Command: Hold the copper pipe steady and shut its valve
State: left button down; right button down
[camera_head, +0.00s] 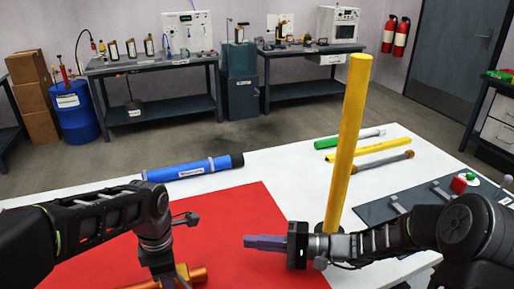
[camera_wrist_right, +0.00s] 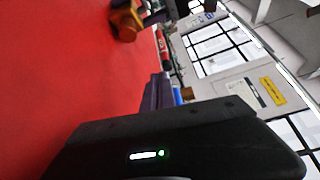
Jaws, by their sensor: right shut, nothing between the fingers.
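The copper pipe (camera_head: 195,275) lies on the red mat at the bottom edge of the head view, partly cut off. Its orange end also shows at the top of the right wrist view (camera_wrist_right: 124,20). My left gripper (camera_head: 168,279) points down at the pipe and covers part of it; whether its fingers are closed around it is hidden. I cannot make out the valve clearly. My right gripper (camera_head: 264,243) is shut and empty, pointing left above the mat, apart from the pipe. Its fingers also show in the right wrist view (camera_wrist_right: 159,92).
The red mat (camera_head: 235,215) covers the middle of the white table (camera_head: 285,165). A tall yellow tube (camera_head: 349,130) stands upright just behind my right gripper. A blue tube (camera_head: 193,169) lies behind the mat. Green, yellow and grey tubes (camera_head: 380,159) lie at the back right.

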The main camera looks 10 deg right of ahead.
jog(key=shift+v, duration=1.05)
jog(key=s+a+n+g, duration=0.1)
jog(key=s+a+r+n+g, duration=0.1)
jog(key=a, duration=0.1)
jog(key=s+a+n+g, duration=0.1)
jog(key=a+n+g, duration=0.1)
jog(key=shift+r+h, duration=0.15)
jog(key=shift+h, duration=0.25)
jog(key=s+a+n+g+h, duration=0.1)
jog(key=n, duration=0.1)
jog(key=s+a+r+n+g+h, duration=0.1)
jog(key=s+n+h, duration=0.1)
jog(key=s+a+n+g+h, duration=0.1)
jog(key=n, duration=0.1)
jog(key=shift+s+r, duration=0.15)
jog(key=w+d+r+t+h, duration=0.2)
jog(key=w+r, duration=0.1)
jog(key=r, duration=0.4)
jog(key=w+d+r+m+t+h, duration=0.1)
jog(key=w+d+r+t+h, duration=0.1)
jog(key=r, duration=0.5)
jog(key=w+d+r+t+h, duration=0.2)
jog(key=w+d+r+t, duration=0.1)
jog(key=w+r, duration=0.3)
notch_tip(320, 180, up, 2)
jog(key=shift+r+t, duration=0.1)
jog(key=shift+t, duration=0.5)
